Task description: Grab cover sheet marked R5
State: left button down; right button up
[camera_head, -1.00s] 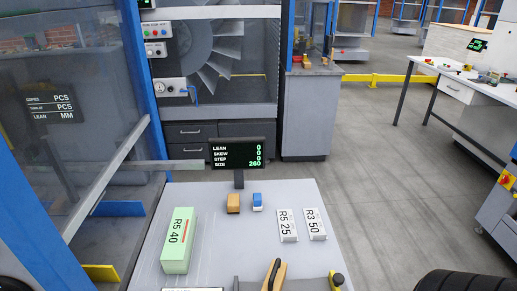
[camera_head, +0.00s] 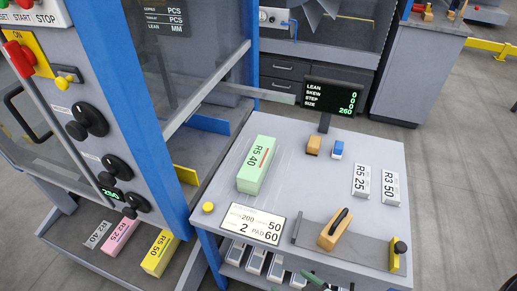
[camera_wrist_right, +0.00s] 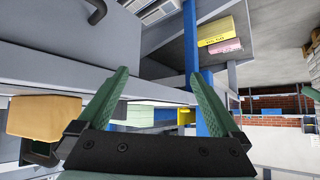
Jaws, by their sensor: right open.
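Several pieces carry R5. A green block marked R5 40 (camera_head: 256,166) lies on the table's left part, a white piece marked R5 25 (camera_head: 361,181) lies to the right, and a yellow block marked R5 50 (camera_head: 160,253) lies on the low shelf at left. I cannot tell which one is the cover sheet. My right gripper (camera_wrist_right: 160,78) is open and empty in the wrist view, its green fingers apart. Green finger parts (camera_head: 317,280) show at the head view's bottom edge, below the table's front. My left gripper is not in view.
A white piece marked R3 50 (camera_head: 391,188) lies beside R5 25. The display (camera_head: 331,97) stands at the back. A blue post (camera_head: 163,120) rises at left.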

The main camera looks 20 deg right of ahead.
aim_at(362, 177)
jog(key=z, duration=1.6)
